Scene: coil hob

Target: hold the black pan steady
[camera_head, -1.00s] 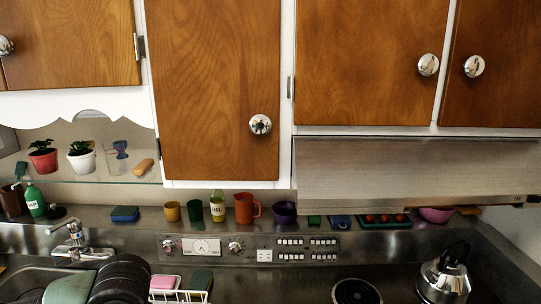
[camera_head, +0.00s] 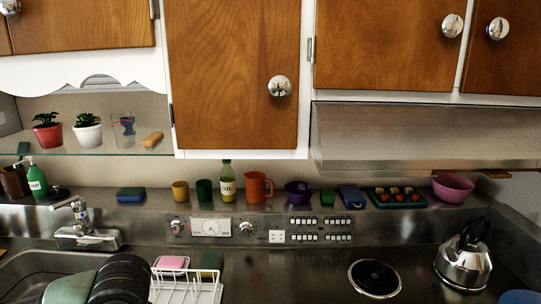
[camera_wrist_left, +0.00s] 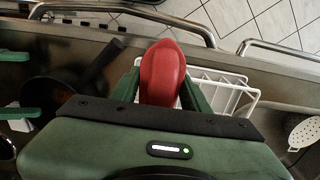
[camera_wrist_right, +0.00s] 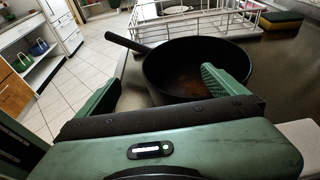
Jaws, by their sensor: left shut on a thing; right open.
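The black pan (camera_wrist_right: 190,72) is upright on the dark counter in the right wrist view, its handle pointing to the upper left. Dark reddish-brown stuff shows inside it. My right gripper (camera_wrist_right: 160,90) is open at the near side of the pan; its right finger overlaps the rim, and I cannot tell whether it touches. The pan also shows at the left of the left wrist view (camera_wrist_left: 48,92), beside my right gripper's green fingers. My left gripper (camera_wrist_left: 162,90) is shut on a long, rounded red thing (camera_wrist_left: 163,72). The pan is not seen in the head view.
A coil burner (camera_head: 375,278) and a steel kettle (camera_head: 464,258) are to the right. Cups and a bottle line the back ledge. A skimmer (camera_wrist_left: 304,132) lies at right in the left wrist view.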

